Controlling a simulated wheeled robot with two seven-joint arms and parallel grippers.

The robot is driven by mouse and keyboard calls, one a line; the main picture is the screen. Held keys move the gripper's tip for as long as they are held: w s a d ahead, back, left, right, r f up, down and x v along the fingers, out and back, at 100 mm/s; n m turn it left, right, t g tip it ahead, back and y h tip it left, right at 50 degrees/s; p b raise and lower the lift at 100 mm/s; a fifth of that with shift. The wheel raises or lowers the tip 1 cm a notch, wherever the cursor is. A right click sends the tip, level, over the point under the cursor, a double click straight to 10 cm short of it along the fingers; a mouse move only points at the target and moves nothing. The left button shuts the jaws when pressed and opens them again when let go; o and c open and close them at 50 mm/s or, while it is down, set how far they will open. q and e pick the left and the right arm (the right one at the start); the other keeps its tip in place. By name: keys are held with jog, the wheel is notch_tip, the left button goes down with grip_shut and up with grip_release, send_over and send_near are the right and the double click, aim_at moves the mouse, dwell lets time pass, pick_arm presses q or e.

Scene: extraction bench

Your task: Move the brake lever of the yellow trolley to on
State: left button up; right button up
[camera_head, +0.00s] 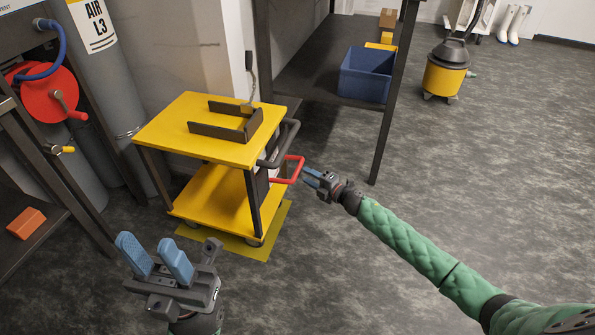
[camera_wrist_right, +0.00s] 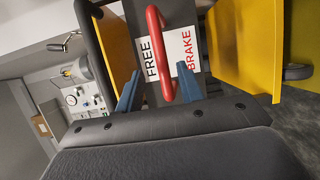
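The yellow trolley (camera_head: 215,145) stands at the centre left in the head view. Its red brake lever (camera_head: 298,172) sticks out from the trolley's right side, below a dark push handle (camera_head: 290,135). In the right wrist view the red lever (camera_wrist_right: 156,45) stands in front of a white label (camera_wrist_right: 181,48) reading FREE and BRAKE, over the space between the words. My right gripper (camera_head: 313,177) is at the lever's outer side. Its blue fingers are apart, with the lever's end seen between them; contact is unclear. My left gripper (camera_head: 155,257) is open and empty, low in front of the trolley.
A dark fork-shaped bracket (camera_head: 225,128) lies on the trolley top. The trolley stands on a yellow floor patch (camera_head: 272,238). A dark rack with a blue bin (camera_head: 366,75) stands behind. A red hose reel (camera_head: 50,97) is at left. Floor to the right is open.

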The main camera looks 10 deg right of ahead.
aim_at(298, 169)
jog(key=shift+b+x, duration=0.4)
jog(key=shift+x, duration=2.6)
